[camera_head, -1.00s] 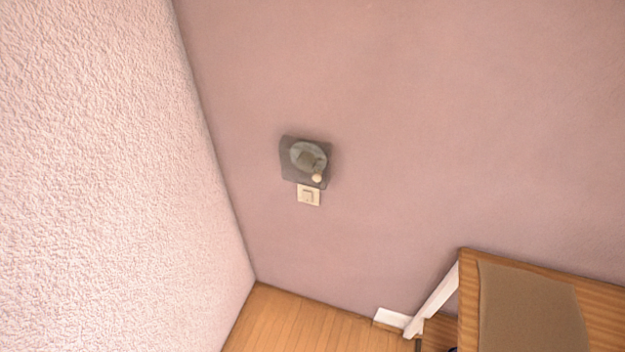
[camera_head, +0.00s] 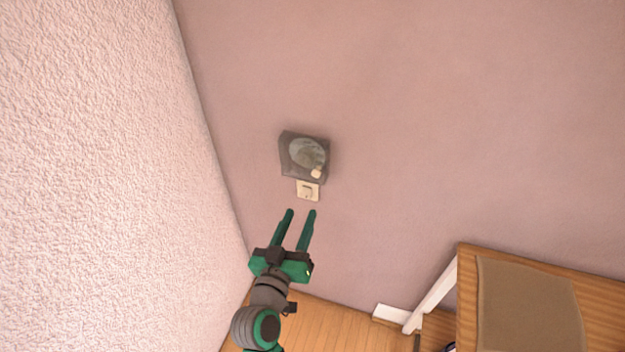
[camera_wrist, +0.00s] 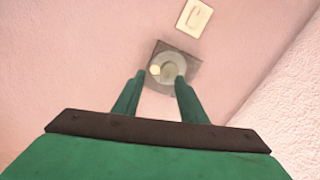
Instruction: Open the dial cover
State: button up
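The dial cover (camera_head: 309,151) is a translucent, roundish lid on a dark grey square plate (camera_head: 289,168) fixed to the pink wall. A small pale knob (camera_head: 316,174) sits at its lower right. My gripper (camera_head: 301,212) is below the plate in the head view, with its two green fingers apart and nothing between them. In the wrist view the cover (camera_wrist: 172,66) shows just beyond the fingertips of my gripper (camera_wrist: 158,76), with the knob (camera_wrist: 155,70) near the left finger. I see no contact; the exact gap to the wall is unclear.
A cream wall switch (camera_head: 308,191) is mounted just under the plate, and it also shows in the wrist view (camera_wrist: 194,17). A textured wall (camera_head: 100,180) stands close on the left. A wooden table (camera_head: 606,290) is at the lower right. The wall right of the plate is clear.

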aim_at(315, 174)
jog(key=shift+m+h, duration=0.3)
jog(key=shift+m, duration=0.1)
jog(key=x, duration=0.4)
jog(key=r+x, duration=0.1)
jog(key=x, duration=0.3)
jog(key=r+x, duration=0.1)
jog(key=x, duration=0.3)
jog(key=shift+a+r, duration=0.1)
jog(key=shift+a, duration=0.1)
grip_shut()
